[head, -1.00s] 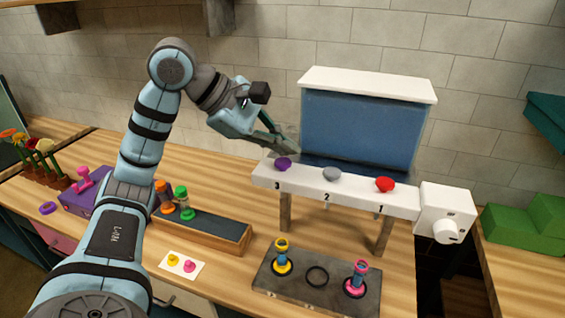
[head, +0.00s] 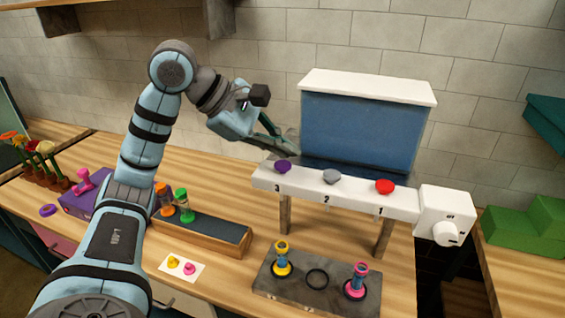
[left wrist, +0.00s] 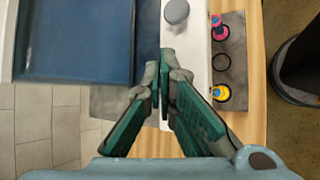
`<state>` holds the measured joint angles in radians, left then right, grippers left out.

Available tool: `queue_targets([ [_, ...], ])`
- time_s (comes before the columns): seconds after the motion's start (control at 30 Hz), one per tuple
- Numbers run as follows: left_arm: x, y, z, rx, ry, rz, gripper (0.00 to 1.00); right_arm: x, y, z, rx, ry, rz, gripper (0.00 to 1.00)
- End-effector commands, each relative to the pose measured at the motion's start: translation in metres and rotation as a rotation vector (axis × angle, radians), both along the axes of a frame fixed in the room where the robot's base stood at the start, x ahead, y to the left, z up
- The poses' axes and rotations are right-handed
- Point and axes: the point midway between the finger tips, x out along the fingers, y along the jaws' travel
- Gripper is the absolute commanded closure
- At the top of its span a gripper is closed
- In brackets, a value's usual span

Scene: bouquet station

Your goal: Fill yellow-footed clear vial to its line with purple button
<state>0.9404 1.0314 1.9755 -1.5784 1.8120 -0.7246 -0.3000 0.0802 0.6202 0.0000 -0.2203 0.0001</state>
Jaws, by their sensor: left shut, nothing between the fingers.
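The yellow-footed clear vial (head: 282,260) stands upright in a ring at the left of a grey plate. It also shows in the left wrist view (left wrist: 220,93). Its line and fill level are too small to make out. The purple button (head: 283,167) sits above number 3 on the dispenser's white front ledge (head: 300,181). In the left wrist view the button is hidden behind my fingers. My left gripper (head: 291,151) is shut and empty, close behind and above the purple button. I cannot tell whether it touches the button. My right gripper is not in view.
A grey button (head: 331,176) and a red button (head: 385,186) share the ledge. A pink-footed vial (head: 358,281) stands right of an empty ring (head: 317,277). A knob box (head: 446,215) adjoins the ledge. A wooden rack (head: 205,232) holds orange and green vials.

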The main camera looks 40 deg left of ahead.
Motion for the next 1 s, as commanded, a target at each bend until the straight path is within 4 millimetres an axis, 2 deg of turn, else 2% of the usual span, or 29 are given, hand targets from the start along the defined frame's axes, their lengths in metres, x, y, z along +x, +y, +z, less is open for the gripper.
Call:
queue_targets([
  [0.3,0.000,0.000,-0.009,0.001,0.000,0.001,1.00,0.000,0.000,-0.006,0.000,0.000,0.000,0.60],
  [1.0,0.000,0.000,-0.012,0.000,0.000,0.000,1.00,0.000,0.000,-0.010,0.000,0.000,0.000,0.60],
])
